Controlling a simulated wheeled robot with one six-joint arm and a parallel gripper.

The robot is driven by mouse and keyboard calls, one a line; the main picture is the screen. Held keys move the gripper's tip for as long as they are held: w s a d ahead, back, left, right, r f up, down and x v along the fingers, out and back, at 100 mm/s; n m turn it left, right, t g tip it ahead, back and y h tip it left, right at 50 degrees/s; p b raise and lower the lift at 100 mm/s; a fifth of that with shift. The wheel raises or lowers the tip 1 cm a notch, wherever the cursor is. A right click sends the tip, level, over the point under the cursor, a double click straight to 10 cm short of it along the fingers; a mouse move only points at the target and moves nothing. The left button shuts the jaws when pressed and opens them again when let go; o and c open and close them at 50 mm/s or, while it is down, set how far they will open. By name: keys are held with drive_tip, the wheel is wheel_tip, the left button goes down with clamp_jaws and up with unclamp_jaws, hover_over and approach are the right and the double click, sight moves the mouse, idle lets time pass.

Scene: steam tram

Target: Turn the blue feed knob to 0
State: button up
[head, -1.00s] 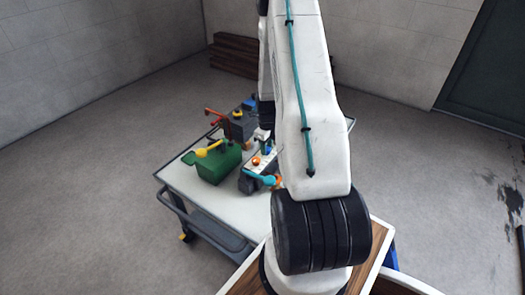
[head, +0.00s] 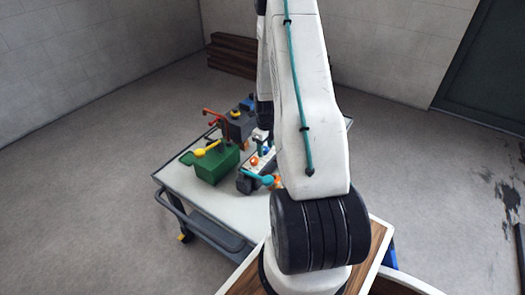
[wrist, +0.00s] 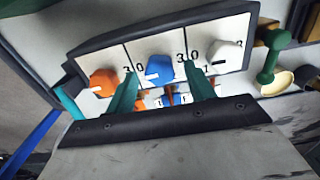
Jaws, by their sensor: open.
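The blue feed knob (wrist: 160,68) sits in the middle section of a white panel (wrist: 112,58) in the wrist view. A white mark on the knob points to the lower left, on the side where a 0 is printed. A 3 is printed on the knob's right. My gripper (wrist: 163,70) is open, with one teal finger to the left of the blue knob and the other to its right. I cannot tell whether either finger touches it. In the head view my arm hides most of the gripper.
An orange knob (wrist: 103,82) is left of the blue one and a white knob (wrist: 226,54) right of it. In the head view a green box (head: 215,163) with a yellow-ended lever (head: 207,148) stands left of the panel on the trolley (head: 200,202).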

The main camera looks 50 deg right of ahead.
sight(266, 150)
wheel_tip(266, 150, up, 8)
drive_tip(key=shift+f, duration=0.1)
idle(0.8)
drive_tip(key=shift+s+a+n, duration=0.15)
drive_tip(key=shift+n, duration=0.45)
drive_tip(key=shift+s+a+n, duration=0.15)
drive_tip(key=shift+n, duration=0.45)
drive_tip(key=s+a+r+n, duration=0.6)
drive_tip(key=a+r+n, duration=0.4)
drive_tip(key=a+n, duration=0.1)
drive_tip(key=s+a+r+n+t, duration=0.1)
drive_tip(key=s+a+r+n, duration=0.5)
drive_tip(key=a+r+n, duration=0.4)
drive_tip(key=s+a+r+n, duration=0.6)
drive_tip(key=a+r+n, duration=0.5)
drive_tip(key=a, duration=0.4)
drive_tip(key=shift+s+a+n, duration=0.35)
drive_tip(key=shift+s+n, duration=0.05)
